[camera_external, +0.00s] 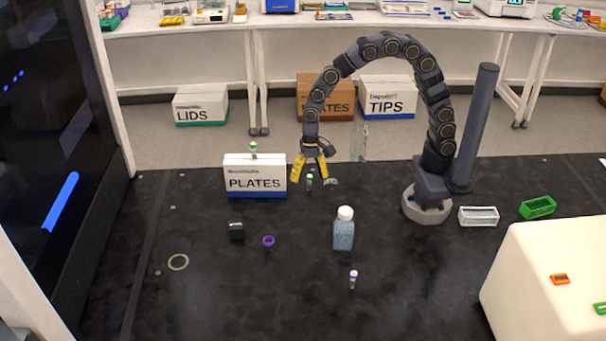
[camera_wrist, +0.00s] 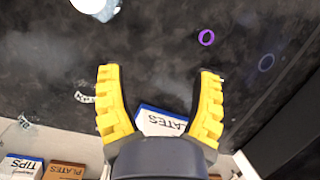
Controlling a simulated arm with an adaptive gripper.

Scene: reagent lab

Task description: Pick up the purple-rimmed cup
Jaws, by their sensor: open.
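The purple-rimmed cup (camera_external: 268,241) is small and stands on the black bench, in front of the PLATES box and left of the bottle. In the wrist view its purple ring (camera_wrist: 206,37) shows at the upper right, beyond the fingertips. My gripper (camera_external: 309,178) has yellow fingers spread apart and pointing down, behind and to the right of the cup, well clear of it. In the wrist view the open fingers (camera_wrist: 158,72) have nothing between their tips.
The PLATES box (camera_external: 255,176) carries a green-capped vial on top. A green-capped vial (camera_external: 309,181) shows by my fingers. A white-capped bottle (camera_external: 343,232), purple-capped vial (camera_external: 353,279), dark block (camera_external: 236,231) and pale ring (camera_external: 178,262) surround the cup. The front bench is mostly clear.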

